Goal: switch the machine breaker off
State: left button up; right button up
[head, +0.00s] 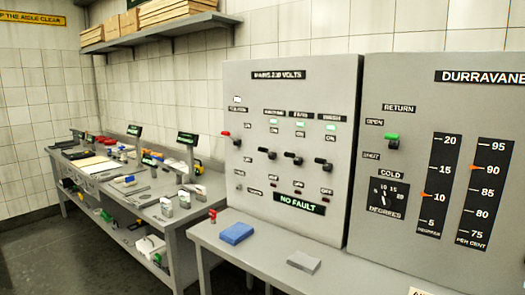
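A grey mains panel (290,90) headed "MAINS 230 VOLTS" stands on the right-hand bench against the tiled wall. It carries a red-tipped lever (228,136) at its left side and a row of three black-handled levers: left (268,153), middle (293,158) and right (322,163). Small labels above the levers are too blurred to read surely, so I cannot tell which is the machine breaker. Pale green lamps (300,125) show above the black levers, with "ON" and "OFF" plates. A "NO FAULT" sign (298,203) is below. Neither of my grippers is in view.
A second panel (400,80) marked "DURRAVANE" stands at right, with a green-tipped lever (391,137), a dial and two scales. A blue block (236,233) and a grey block (303,262) lie on the bench (350,277) below. A cluttered bench (120,222) stands at left, with floor in front.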

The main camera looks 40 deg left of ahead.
aim_at(266, 152)
jog(key=i+j, duration=0.1)
jog(key=j, duration=0.35)
jog(key=i+j, duration=0.15)
jog(key=j, duration=0.35)
jog(key=i+j, duration=0.1)
jog(key=j, duration=0.35)
jog(key=i+j, duration=0.1)
jog(key=j, duration=0.4)
jog(key=i+j, duration=0.15)
jog(key=j, duration=0.3)
jog(key=i+j, duration=0.1)
jog(key=j, duration=0.4)
jog(key=i+j, duration=0.1)
jog(key=j, duration=0.35)
